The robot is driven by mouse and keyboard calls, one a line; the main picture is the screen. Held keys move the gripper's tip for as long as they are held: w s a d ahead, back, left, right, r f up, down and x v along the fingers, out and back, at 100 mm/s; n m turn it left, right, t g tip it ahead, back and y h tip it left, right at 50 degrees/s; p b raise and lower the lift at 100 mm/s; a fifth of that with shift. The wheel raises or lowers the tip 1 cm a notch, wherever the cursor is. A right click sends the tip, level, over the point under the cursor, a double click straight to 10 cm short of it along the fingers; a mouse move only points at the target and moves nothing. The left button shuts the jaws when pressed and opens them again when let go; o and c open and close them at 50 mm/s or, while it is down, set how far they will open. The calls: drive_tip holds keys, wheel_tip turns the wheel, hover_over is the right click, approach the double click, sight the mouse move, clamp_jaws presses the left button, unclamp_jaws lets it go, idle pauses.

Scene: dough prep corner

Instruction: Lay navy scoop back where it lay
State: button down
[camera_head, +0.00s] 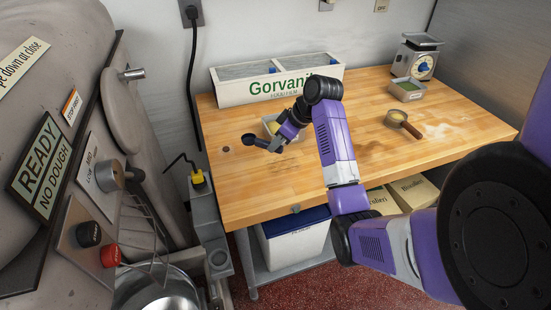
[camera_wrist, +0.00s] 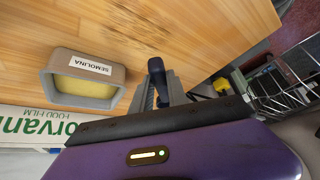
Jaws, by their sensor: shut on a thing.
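The navy scoop (camera_head: 249,139) is held by my gripper (camera_head: 276,144) over the left part of the wooden bench. Its dark round end points left, away from the fingers. In the wrist view a dark navy piece of the scoop (camera_wrist: 156,68) stands out between the fingers of my gripper (camera_wrist: 160,92), which is shut on it. The rest of the scoop is hidden by the gripper there. I cannot tell whether the scoop touches the bench.
A grey semolina tub (camera_wrist: 60,88) stands close beside my gripper; its rim shows behind the gripper (camera_head: 266,119). The film box (camera_head: 232,94) is at the back. The bench front (camera_head: 245,195) is clear.

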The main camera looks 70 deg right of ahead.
drive_tip(key=shift+f+p, duration=0.35)
drive_tip(key=shift+f, duration=3.05)
drive_tip(key=c, duration=1.3)
unclamp_jaws()
drive_tip(key=shift+f, duration=0.15)
drive_tip(key=shift+s+r, duration=0.1)
drive_tip(key=shift+r, duration=0.15)
drive_tip(key=b+v, duration=0.1)
drive_tip(key=v, duration=1.1)
drive_tip(key=shift+f, duration=0.1)
